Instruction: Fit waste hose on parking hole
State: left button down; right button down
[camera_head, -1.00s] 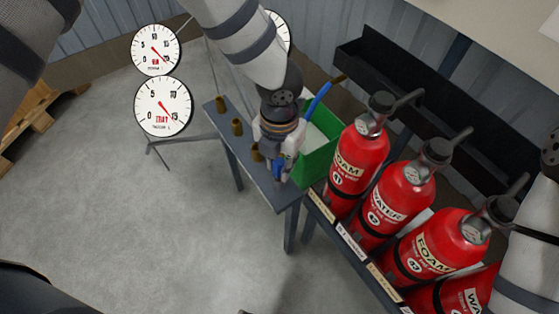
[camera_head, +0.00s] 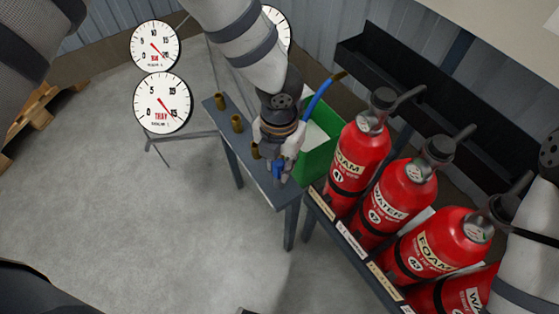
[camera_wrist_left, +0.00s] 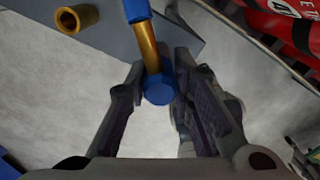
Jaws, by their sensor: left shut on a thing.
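My left gripper (camera_head: 279,168) hangs over the near end of a narrow grey bench (camera_head: 222,128). It is shut on a blue hose end (camera_wrist_left: 158,91), which sits between its fingers in the left wrist view. A brass tube (camera_wrist_left: 148,46) runs from that blue end to another blue piece (camera_wrist_left: 137,9). Several brass sockets stand in a row on the bench, one at the far end (camera_head: 220,102) and one in the middle (camera_head: 237,123). A brass socket (camera_wrist_left: 76,18) also shows upper left in the wrist view, apart from the held piece. My right gripper is out of view.
A green bin (camera_head: 318,158) stands right of the gripper, with a blue hose (camera_head: 318,99) above it. Red extinguishers (camera_head: 357,160) line a rack at the right. Two gauges (camera_head: 161,103) stand at the left. The floor left of the bench is clear.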

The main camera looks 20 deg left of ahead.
pick_arm(q)
jog(key=c, duration=1.3)
grip_release()
notch_tip(320, 180, up, 12)
jog(key=s+f+n+g+h+p, duration=0.1)
jog(key=s+f+n+g+h, duration=0.1)
jog(key=s+f+n, duration=0.55)
jog(key=s+f+n+g+h, duration=0.1)
jog(key=s+f+n, duration=0.4)
jog(key=s+n, duration=0.5)
jog(key=s+a+f+n+y, duration=0.1)
jog(key=s+a+n, duration=0.2)
jog(key=s+n, duration=0.2)
jog(key=s+a+f+n+y+p, duration=0.1)
jog(key=s+a+n, duration=0.3)
jog(key=n, duration=0.5)
jog(key=s+a+f+n+y, duration=0.1)
jog(key=s+a+f+n, duration=0.1)
jog(key=s+a+n, duration=0.2)
jog(key=shift+s+a+f+n+t, duration=0.15)
jog(key=shift+s+n, duration=0.35)
jog(key=shift+n, duration=0.25)
jog(key=shift+s+f+n+t, duration=0.15)
jog(key=shift+s+n, duration=0.3)
jog(key=shift+n, duration=0.25)
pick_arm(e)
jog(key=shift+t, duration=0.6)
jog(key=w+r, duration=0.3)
